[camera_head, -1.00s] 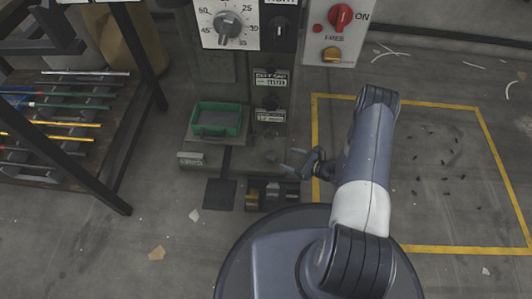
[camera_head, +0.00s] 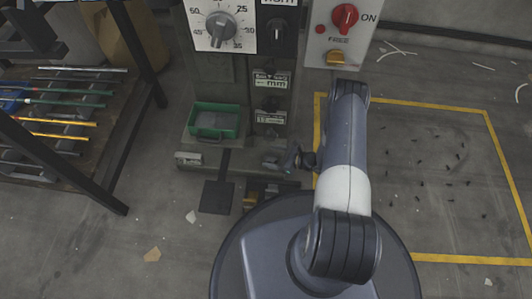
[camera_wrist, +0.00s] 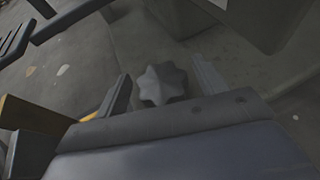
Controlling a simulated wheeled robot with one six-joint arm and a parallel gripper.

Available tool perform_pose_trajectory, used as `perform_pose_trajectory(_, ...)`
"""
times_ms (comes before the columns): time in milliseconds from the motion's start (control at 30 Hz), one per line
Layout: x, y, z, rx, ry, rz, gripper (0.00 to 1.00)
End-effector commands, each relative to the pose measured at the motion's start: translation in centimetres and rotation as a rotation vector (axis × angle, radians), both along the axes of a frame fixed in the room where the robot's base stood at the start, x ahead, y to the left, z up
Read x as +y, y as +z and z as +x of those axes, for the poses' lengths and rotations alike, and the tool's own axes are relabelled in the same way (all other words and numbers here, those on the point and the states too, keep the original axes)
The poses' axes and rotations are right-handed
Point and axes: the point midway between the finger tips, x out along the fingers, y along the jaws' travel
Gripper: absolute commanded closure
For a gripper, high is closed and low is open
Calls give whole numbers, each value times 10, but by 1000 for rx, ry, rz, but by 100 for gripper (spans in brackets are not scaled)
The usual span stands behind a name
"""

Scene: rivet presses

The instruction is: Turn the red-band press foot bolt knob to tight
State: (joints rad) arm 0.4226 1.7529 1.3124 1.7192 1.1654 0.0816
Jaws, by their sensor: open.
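A dark grey lobed knob (camera_wrist: 163,84) shows in the wrist view, at the foot of the grey press (camera_head: 205,68). My gripper (camera_wrist: 161,72) is open, with one finger on each side of the knob and a visible gap at both sides. In the head view my gripper (camera_head: 280,160) is low at the press's foot and hides the knob. No red band shows on the part of the press in view, and I cannot read the knob's setting.
A green tray (camera_head: 215,121) sits on the press base left of my gripper. A dial panel (camera_head: 220,27) and a red ON switch (camera_head: 344,17) are above. A rack of rods (camera_head: 70,120) stands left.

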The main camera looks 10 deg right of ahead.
Motion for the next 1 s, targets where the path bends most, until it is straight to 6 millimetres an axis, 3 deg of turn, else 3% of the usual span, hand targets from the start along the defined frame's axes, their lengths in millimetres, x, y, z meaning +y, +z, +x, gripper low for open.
perform_pose_trajectory(367, 2, -3, 0, 0, -2, 0, 33)
perform_pose_trajectory(900, 2, -3, 0, 0, -2, 0, 76)
perform_pose_trajectory(1000, 2, -2, 0, 0, -5, 0, 77)
